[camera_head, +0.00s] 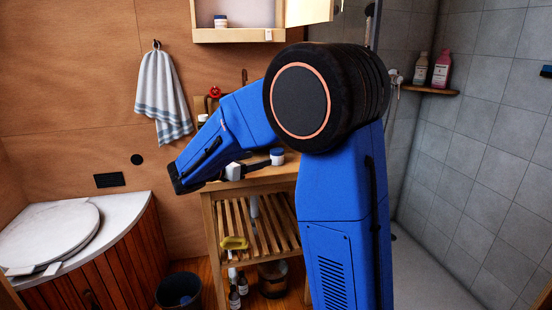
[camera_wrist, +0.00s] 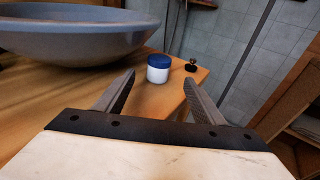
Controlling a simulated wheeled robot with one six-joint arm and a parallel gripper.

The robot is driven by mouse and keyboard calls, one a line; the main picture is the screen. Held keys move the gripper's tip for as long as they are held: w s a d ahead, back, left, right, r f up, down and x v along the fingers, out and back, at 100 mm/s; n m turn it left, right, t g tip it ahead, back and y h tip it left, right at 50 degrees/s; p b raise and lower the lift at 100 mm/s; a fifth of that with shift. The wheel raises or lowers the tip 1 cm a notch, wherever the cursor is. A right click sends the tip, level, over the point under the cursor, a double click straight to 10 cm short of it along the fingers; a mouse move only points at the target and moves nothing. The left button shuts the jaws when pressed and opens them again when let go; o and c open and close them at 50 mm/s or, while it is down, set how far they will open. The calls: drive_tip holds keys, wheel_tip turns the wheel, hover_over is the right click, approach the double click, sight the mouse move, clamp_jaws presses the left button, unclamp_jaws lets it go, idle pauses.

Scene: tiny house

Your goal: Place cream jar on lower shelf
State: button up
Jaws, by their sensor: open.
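A white cream jar with a blue lid (camera_wrist: 158,70) stands upright on the wooden washstand top (camera_wrist: 110,100), near its edge. It also shows in the head view (camera_head: 277,157), just right of my gripper (camera_head: 257,167). In the wrist view my gripper (camera_wrist: 159,80) is open and empty, its fingers pointing at the jar, one to each side. I cannot tell whether the jar is between the tips or just beyond them. The slatted shelf (camera_head: 234,216) lies below the top; my arm covers part of it. A similar blue-lidded jar (camera_head: 220,21) stands in the wall cabinet.
A grey basin (camera_wrist: 70,40) stands left of the jar. A small dark object (camera_wrist: 191,66) is to its right. A yellow item (camera_head: 234,243) lies on the slatted shelf, with bottles (camera_head: 238,290) below. A bin (camera_head: 179,290) stands at lower left.

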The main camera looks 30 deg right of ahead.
sight(272, 156)
drive_tip(key=x, duration=0.7)
drive_tip(key=shift+f+x, duration=0.15)
drive_tip(key=shift+x, duration=1.15)
drive_tip(key=shift+f+x, duration=0.15)
drive_tip(key=shift+x, duration=1.1)
drive_tip(key=shift+w+a, duration=0.1)
drive_tip(key=shift+c, duration=0.7)
drive_tip(key=c, duration=1.1)
drive_tip(key=shift+r, duration=0.1)
